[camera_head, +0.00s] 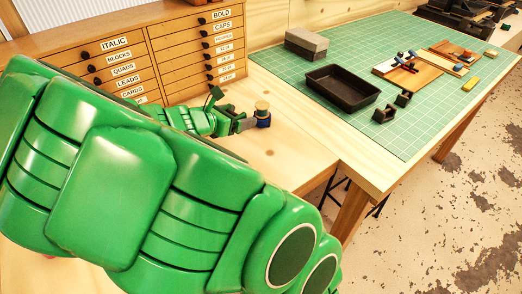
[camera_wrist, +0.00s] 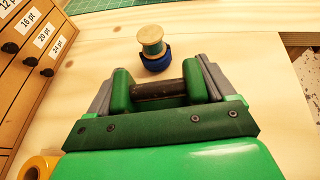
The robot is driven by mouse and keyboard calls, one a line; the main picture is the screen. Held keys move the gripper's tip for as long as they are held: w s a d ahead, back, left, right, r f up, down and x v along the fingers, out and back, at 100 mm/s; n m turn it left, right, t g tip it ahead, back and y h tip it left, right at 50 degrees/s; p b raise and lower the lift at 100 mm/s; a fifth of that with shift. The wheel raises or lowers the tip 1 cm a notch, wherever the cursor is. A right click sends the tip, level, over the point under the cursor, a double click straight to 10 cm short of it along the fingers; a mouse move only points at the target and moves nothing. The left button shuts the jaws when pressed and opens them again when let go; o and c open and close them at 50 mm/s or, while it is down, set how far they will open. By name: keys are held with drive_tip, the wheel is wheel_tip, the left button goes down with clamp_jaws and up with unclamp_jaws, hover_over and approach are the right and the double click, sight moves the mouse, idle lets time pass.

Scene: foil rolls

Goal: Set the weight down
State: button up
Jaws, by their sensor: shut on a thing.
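My gripper (camera_wrist: 158,88) is shut on a dark brown, bar-like thing (camera_wrist: 160,91), seen between its green fingers in the wrist view. It seems to be the weight; its underside is hidden, so I cannot tell whether it touches the bench. A spool with a pale wooden top (camera_wrist: 150,35) and green middle stands on or in a dark blue ring (camera_wrist: 156,62), just beyond the fingertips. In the head view my gripper (camera_head: 246,123) is low over the wooden bench, just left of the blue ring (camera_head: 264,121) and spool top (camera_head: 262,106). The held thing is not clear there.
A labelled drawer cabinet (camera_head: 190,55) stands behind my gripper. A yellow roll (camera_wrist: 40,168) lies at the wrist view's lower left. A green cutting mat (camera_head: 350,45) holds a black tray (camera_head: 342,88), a grey block (camera_head: 306,43) and small black blocks (camera_head: 384,114). Bench (camera_head: 290,150) right of the spool is bare.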

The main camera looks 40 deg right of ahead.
drive_tip(key=s+d+m+g, duration=0.2)
drive_tip(key=s+d, duration=0.3)
drive_tip(key=s, duration=0.1)
hover_over(265, 148)
drive_tip(key=shift+g, duration=0.3)
drive_tip(key=shift+f, duration=2.3)
drive_tip(key=shift+f, duration=0.1)
drive_tip(key=shift+f, duration=1.85)
drive_tip(key=o, duration=1.4)
drive_tip(key=shift+f, duration=0.15)
drive_tip(key=shift+c, duration=0.2)
